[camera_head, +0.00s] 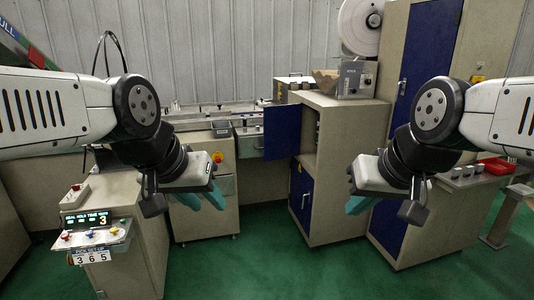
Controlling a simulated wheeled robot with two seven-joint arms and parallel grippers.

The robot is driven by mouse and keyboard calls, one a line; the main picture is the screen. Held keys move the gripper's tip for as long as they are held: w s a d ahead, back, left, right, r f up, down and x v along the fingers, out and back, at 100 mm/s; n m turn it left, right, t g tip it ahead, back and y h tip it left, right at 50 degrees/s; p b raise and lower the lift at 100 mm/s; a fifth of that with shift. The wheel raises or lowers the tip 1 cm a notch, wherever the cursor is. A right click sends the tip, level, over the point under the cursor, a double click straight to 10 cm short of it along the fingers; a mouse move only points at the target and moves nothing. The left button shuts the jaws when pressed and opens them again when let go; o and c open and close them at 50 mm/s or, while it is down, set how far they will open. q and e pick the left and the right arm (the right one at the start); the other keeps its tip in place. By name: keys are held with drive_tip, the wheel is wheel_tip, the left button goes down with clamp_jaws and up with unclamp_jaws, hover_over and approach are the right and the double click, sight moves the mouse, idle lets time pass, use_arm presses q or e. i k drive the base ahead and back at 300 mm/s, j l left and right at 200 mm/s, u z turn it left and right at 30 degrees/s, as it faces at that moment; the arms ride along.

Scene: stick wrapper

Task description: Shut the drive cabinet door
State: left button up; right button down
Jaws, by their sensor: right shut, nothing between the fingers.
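The drive cabinet (345,145) is beige and stands in the middle of the room. A blue door (283,132) on its upper part stands swung open to the left, and the compartment behind it is exposed. A lower blue door (302,192) on the same cabinet looks closed. My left gripper (204,200) is in front and to the left of the open door, empty, its teal fingers apart. My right gripper (358,204) is in front of the cabinet's right side, shut and empty. Both grippers are apart from the doors.
A control box with a display (85,220) stands at the left front. A grey machine (352,78) sits on the cabinet top. A tall cabinet with a blue door (410,100) and a red tray (496,167) are at the right. The green floor (265,260) in front is clear.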

sight(282, 127)
drive_tip(key=i+j+u, duration=0.1)
drive_tip(key=i, duration=0.95)
drive_tip(key=i+j+z, duration=0.65)
drive_tip(key=i, duration=0.25)
drive_tip(key=i+j+z, duration=0.45)
drive_tip(key=j, duration=0.4)
drive_tip(key=i+j, duration=0.15)
drive_tip(key=j, duration=0.3)
drive_tip(key=i+j+z, duration=0.15)
drive_tip(key=j, duration=0.35)
drive_tip(key=i, duration=0.45)
